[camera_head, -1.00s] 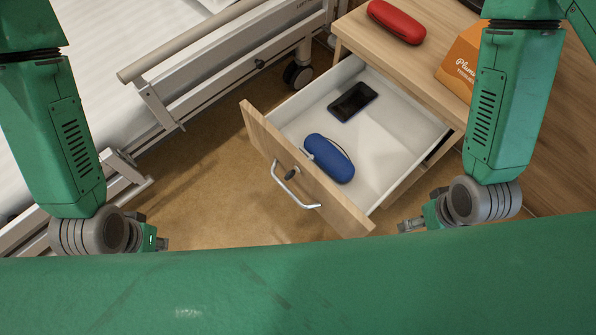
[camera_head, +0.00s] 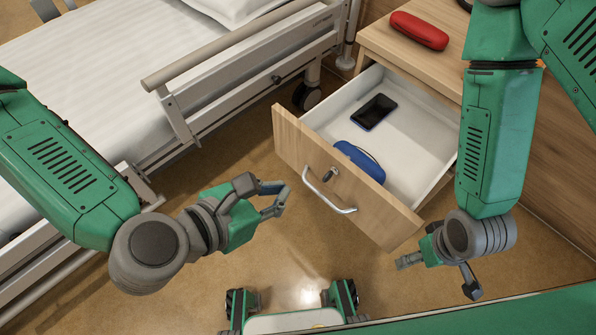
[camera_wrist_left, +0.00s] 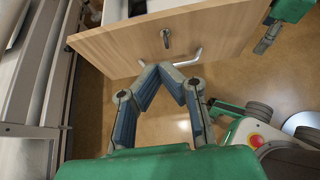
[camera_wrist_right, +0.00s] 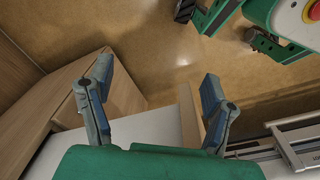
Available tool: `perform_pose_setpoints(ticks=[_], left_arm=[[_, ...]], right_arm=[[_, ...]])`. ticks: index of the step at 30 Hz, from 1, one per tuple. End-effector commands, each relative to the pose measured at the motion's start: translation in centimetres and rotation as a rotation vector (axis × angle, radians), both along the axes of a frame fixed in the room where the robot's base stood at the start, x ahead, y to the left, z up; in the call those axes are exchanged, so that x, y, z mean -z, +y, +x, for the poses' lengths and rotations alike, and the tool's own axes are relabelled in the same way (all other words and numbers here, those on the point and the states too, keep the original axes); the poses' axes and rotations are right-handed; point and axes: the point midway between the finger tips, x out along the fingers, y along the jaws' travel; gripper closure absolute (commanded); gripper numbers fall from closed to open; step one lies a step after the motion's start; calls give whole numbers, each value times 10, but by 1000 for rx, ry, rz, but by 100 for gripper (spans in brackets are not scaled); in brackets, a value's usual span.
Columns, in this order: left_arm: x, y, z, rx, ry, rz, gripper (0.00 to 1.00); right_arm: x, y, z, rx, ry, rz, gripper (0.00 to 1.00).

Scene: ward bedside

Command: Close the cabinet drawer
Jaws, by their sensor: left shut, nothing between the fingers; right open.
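The cabinet drawer stands pulled out, its wooden front (camera_head: 300,150) facing my side. A curved metal handle (camera_head: 328,196) and a dark lock (camera_head: 332,174) are on the front. My left gripper (camera_head: 282,200) is shut and empty, just left of the drawer front. In the left wrist view the shut fingers (camera_wrist_left: 166,72) point at the front, below the lock and beside the handle (camera_wrist_left: 188,61); contact cannot be told. My right gripper (camera_head: 436,278) is open and empty, right of the drawer's near corner. In the right wrist view the open fingers (camera_wrist_right: 158,75) have nothing between them.
Inside the drawer lie a black phone (camera_head: 374,112) and a blue case (camera_head: 357,160), partly hidden by the front. A red case (camera_head: 419,30) lies on the cabinet top (camera_head: 385,42). A bed with a rail (camera_head: 210,60) stands left. Brown floor is between.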

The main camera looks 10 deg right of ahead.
Motion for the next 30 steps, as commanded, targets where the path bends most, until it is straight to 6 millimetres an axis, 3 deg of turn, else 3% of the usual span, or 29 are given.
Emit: perform_pose_setpoints(ticks=[9,19,24,30], left_arm=[[20,-17,14,2,-4,1,100],[53,-67,52,4,-4,2,100],[51,-86,68,2,-6,2,100],[50,-95,76,3,-3,1,100]], right_arm=[[41,-1,-1,0,0,0,26],[60,-1,-1,0,0,0,26],[66,-1,-1,0,0,0,26],[69,-1,-1,0,0,0,26]])
